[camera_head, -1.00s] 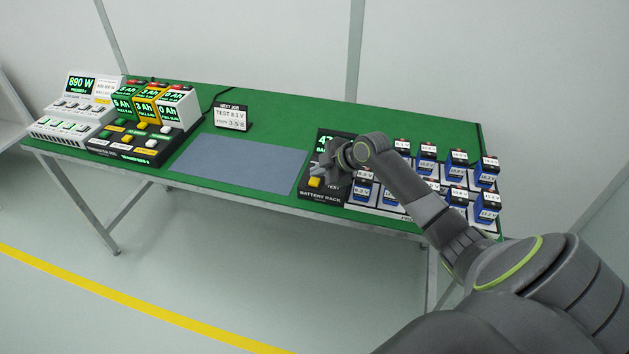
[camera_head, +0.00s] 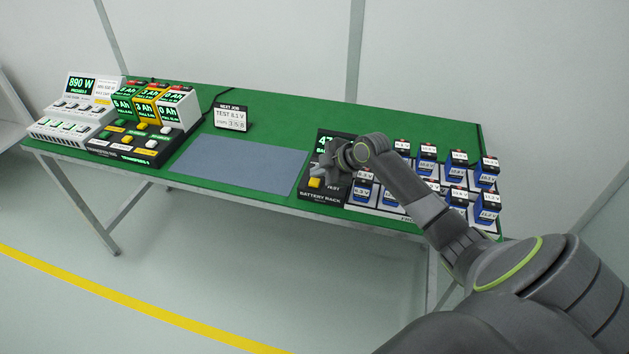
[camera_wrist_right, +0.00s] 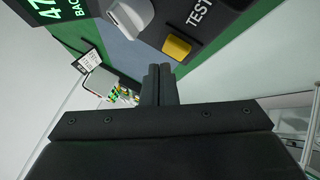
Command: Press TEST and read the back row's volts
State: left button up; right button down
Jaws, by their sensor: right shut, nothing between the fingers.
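The battery rack (camera_head: 318,197) stands on the green table with a dark control panel at its left end. The panel's yellow button (camera_head: 314,183) also shows in the right wrist view (camera_wrist_right: 177,47), beside the TEST label (camera_wrist_right: 201,12). The panel display (camera_head: 326,143) has green figures starting with 47, partly covered by my arm; the wrist view shows 47 and BAC, cut off. Several blue batteries (camera_head: 458,165) stand in two rows with volt labels. My right gripper (camera_wrist_right: 160,70) is shut and empty, its fingertips close to the yellow button; contact cannot be told. My left gripper is out of view.
A white knob or switch (camera_wrist_right: 130,15) sits on the panel. A grey-blue mat (camera_head: 238,165) lies clear left of the rack. A NEXT JOB card (camera_head: 231,117) stands behind it. Further left are a tester with several coloured packs (camera_head: 150,105) and a white 890 W unit (camera_head: 75,112).

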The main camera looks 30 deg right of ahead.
aim_at(318, 182)
jog(key=shift+f, duration=0.1)
dwell(0.5)
jog(key=shift+f, duration=0.35)
jog(key=shift+f+b, duration=0.45)
jog(key=shift+b, duration=0.15)
dwell(0.4)
dwell(0.3)
jog(key=shift+r+p, duration=0.7)
jog(key=shift+r, duration=0.2)
notch_tip(318, 182, up, 5)
jog(key=p, duration=0.4)
dwell(0.5)
